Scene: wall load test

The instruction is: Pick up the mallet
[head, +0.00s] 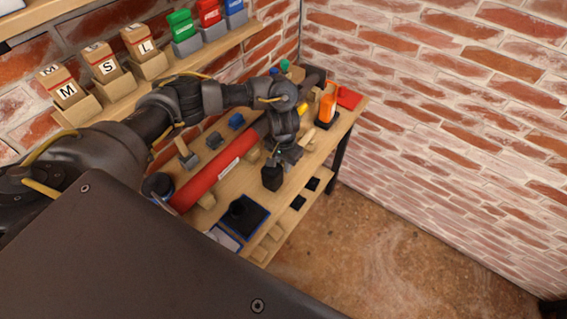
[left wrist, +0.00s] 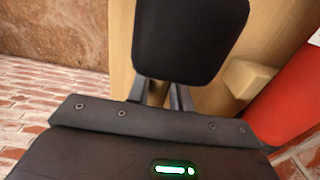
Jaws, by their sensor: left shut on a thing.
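The mallet has a black block head (head: 272,178) that shows in the head view just below my left gripper (head: 287,157), over the wooden bench. In the left wrist view the black head (left wrist: 190,38) fills the upper middle, and a short part of its light wooden handle shows between the fingers of my left gripper (left wrist: 158,95). The left gripper is shut on the handle. Most of the handle is hidden by the fingers and the head. I cannot tell whether the mallet touches the bench. My right gripper is not in view.
A long red cylinder (head: 215,172) lies along the wooden bench (head: 313,165), close beside my left arm. A blue-edged black tray (head: 257,218) is at the near end, an orange tool (head: 327,108) at the far end. A shelf with bins (head: 107,68) runs above. Floor is open at right.

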